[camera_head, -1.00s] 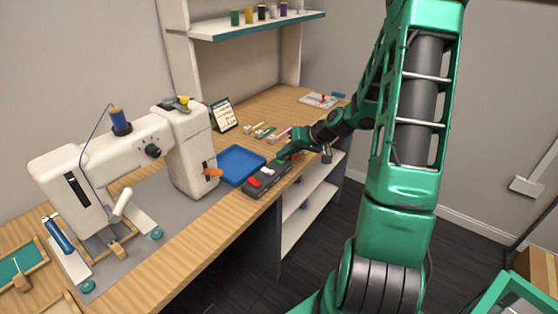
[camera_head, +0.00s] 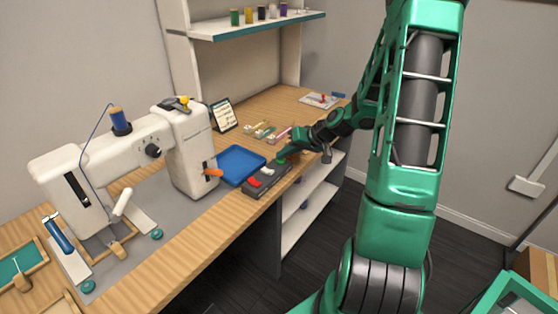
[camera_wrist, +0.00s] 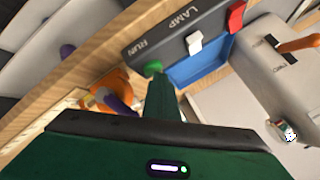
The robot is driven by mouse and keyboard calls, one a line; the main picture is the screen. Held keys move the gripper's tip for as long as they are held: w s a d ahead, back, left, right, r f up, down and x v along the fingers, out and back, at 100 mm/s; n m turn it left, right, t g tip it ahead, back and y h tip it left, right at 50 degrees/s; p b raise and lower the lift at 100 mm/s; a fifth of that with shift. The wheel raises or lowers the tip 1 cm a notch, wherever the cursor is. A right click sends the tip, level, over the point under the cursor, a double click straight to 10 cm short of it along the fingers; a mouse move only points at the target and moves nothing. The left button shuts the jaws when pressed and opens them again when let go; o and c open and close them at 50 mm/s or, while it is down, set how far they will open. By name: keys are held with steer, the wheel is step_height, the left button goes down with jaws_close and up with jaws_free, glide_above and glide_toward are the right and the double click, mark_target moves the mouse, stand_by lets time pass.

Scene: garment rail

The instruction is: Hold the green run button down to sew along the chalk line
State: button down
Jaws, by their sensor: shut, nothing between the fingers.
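The green run button (camera_wrist: 153,68) sits on the dark control box (camera_wrist: 185,35), beside the word RUN in the wrist view. The box also shows at the table's front edge in the head view (camera_head: 259,187). My gripper (camera_wrist: 161,78) is shut and empty, its fingertips at the green button. I cannot tell whether they touch it or press it. In the head view, my gripper (camera_head: 284,158) is over the box's far end and largely hides the button. The white sewing machine (camera_head: 185,140) stands left of the box. I cannot make out the chalk line.
A white switch (camera_wrist: 195,43) and a red switch (camera_wrist: 236,17) share the box. A blue tray (camera_head: 240,163) lies just behind it. An orange lever (camera_head: 213,172) sticks out from the machine.

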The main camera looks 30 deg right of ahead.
mark_target(284, 162)
steer(key=shift+r, duration=3.45)
steer(key=shift+a, duration=0.1)
steer(key=s+a+r+m+g+h, duration=0.1)
steer(key=s+r+g, duration=0.1)
steer(key=s, duration=0.9)
steer(key=s+a+r+g+h, duration=0.1)
steer(key=s+a+r+g, duration=0.1)
steer(key=s, duration=1)
steer(key=s+a+r+m+g+h, duration=0.1)
steer(key=s+g, duration=0.3)
steer(key=s, duration=0.8)
steer(key=shift+a+r+m+h, duration=0.3)
steer(key=shift+a+r+h, duration=0.1)
steer(key=shift+a+r, duration=0.4)
